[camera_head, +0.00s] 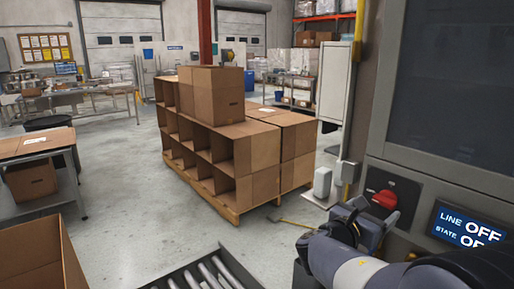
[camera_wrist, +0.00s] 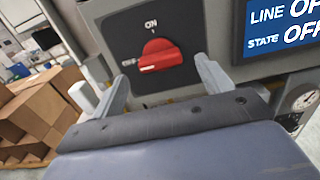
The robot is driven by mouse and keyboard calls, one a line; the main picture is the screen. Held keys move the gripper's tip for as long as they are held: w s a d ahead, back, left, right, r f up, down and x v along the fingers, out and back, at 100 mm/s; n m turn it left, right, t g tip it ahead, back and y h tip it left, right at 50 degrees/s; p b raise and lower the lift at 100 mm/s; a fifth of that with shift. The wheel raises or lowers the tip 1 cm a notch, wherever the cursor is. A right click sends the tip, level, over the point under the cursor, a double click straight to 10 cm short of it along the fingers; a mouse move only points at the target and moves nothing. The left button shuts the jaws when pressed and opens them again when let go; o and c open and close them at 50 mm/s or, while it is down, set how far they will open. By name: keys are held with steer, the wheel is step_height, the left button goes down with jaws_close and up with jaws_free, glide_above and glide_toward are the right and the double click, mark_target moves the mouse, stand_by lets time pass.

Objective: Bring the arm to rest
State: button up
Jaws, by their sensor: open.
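My arm reaches in from the bottom right of the head view. My gripper (camera_head: 365,222) is in front of the grey machine cabinet, near its red rotary switch (camera_head: 384,199). In the wrist view my gripper (camera_wrist: 160,82) is open, with its fingers spread and nothing between them. The red switch (camera_wrist: 160,55) sits just beyond the fingers on a dark plate; its handle lies roughly sideways, with ON printed above it. Whether a finger touches it, I cannot tell. The blue display (camera_head: 470,226) reads LINE OFF; its second line is partly cut off. It also shows in the wrist view (camera_wrist: 285,27).
A pallet of stacked cartons (camera_head: 215,135) stands mid-floor. A roller conveyor (camera_head: 205,273) and an open carton (camera_head: 38,262) are at the lower left. A table with cartons (camera_head: 75,160) stands at left. A round gauge (camera_wrist: 304,101) is at right in the wrist view. Floor left of the pallet is clear.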

mark_target(382, 204)
steer(key=shift+x, duration=1.85)
steer(key=shift+a, duration=0.1)
